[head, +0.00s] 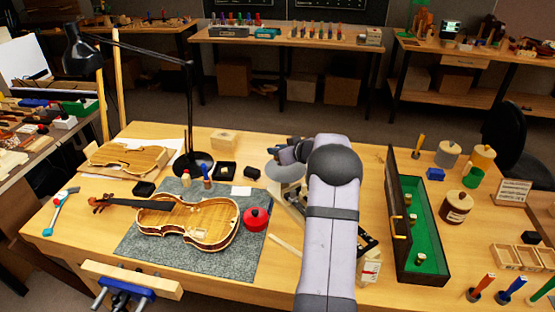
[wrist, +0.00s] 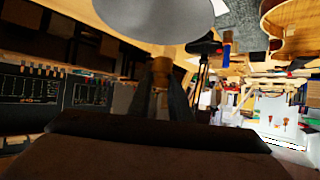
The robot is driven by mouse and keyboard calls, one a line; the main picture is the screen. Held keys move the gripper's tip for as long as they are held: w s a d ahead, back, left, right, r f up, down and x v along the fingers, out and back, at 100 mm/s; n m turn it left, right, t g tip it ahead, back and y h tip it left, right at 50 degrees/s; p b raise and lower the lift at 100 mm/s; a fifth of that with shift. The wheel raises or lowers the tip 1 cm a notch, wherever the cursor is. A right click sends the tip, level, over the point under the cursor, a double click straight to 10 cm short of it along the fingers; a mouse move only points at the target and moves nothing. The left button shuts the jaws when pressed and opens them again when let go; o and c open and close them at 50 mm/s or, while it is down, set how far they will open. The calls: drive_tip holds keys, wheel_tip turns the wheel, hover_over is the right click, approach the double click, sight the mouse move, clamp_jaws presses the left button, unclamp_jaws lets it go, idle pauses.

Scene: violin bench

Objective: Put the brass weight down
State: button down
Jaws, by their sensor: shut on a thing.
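My gripper (wrist: 162,84) is shut on a small brass weight (wrist: 161,66), which shows between the fingertips in the wrist view. In the head view my gripper (head: 286,152) is at the left of my arm's end, and the weight in it cannot be made out there. A round grey pan (head: 284,174) shows just below the gripper in the head view. The pan also shows large at the top of the wrist view (wrist: 155,16), close to the weight. I cannot tell whether weight and pan touch. My arm hides much of what stands behind it.
An open green-lined case (head: 431,240) with several brass weights lies right of my arm. A violin (head: 190,222) and a red round tin (head: 255,219) lie on a grey mat (head: 145,255) at left. A black lamp (head: 190,110) stands behind the mat. Jars stand at right.

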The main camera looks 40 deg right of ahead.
drive_tip(key=shift+f, duration=1.85)
drive_tip(key=shift+f, duration=0.1)
drive_tip(key=c, duration=1.6)
unclamp_jaws()
drive_tip(key=b+v, duration=0.2)
drive_tip(key=v, duration=1)
drive_tip(key=shift+a, duration=0.1)
